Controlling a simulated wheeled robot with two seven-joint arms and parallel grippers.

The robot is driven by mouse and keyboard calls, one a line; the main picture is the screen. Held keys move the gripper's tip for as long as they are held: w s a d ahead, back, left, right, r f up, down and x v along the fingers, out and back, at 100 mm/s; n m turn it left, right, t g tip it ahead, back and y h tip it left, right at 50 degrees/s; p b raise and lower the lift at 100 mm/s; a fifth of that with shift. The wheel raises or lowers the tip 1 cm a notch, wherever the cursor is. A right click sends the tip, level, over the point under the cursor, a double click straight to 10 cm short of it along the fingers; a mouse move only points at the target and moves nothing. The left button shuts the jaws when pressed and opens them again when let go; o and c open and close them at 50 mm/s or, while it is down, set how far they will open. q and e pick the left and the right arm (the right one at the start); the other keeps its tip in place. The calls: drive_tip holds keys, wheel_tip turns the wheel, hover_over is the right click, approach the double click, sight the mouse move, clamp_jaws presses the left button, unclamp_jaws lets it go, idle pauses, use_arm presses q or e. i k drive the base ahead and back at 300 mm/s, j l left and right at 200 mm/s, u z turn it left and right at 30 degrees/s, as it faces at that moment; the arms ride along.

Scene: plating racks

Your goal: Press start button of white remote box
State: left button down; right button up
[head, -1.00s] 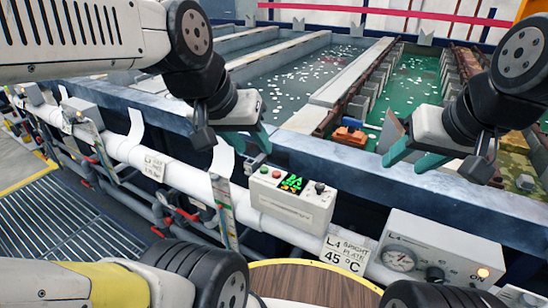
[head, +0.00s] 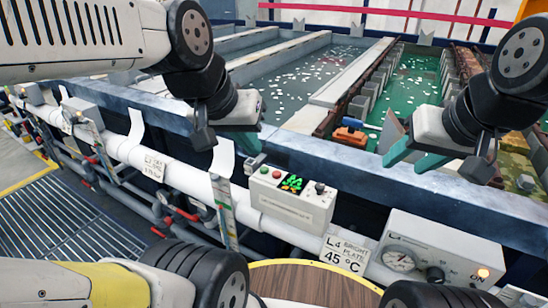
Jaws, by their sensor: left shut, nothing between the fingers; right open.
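The white remote box (head: 285,207) sits on the white pipe in front of the tank edge. Its top carries a green button (head: 264,170), a red button (head: 276,174), a small lit display and a black knob (head: 320,187). The lettering is too small to read. My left gripper (head: 249,143) is shut and empty, above and behind the box's left end, apart from the buttons. My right gripper (head: 408,163) is open and empty, over the tank edge to the right of the box.
A grey control box (head: 440,250) with a gauge and lit lamp stands lower right, beside an "L4 bright plate 45 °C" sign (head: 344,254). Tanks of liquid lie behind the blue-grey ledge (head: 330,166). An orange item (head: 350,136) sits by the green tank.

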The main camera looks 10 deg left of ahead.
sight(264, 170)
drive_tip(key=k+l+u, duration=0.1)
drive_tip(key=l+u, duration=0.35)
drive_tip(key=k+l+u, duration=0.15)
drive_tip(key=l+u, duration=0.25)
drive_tip(key=k+l+u, duration=0.2)
drive_tip(key=l+u, duration=0.25)
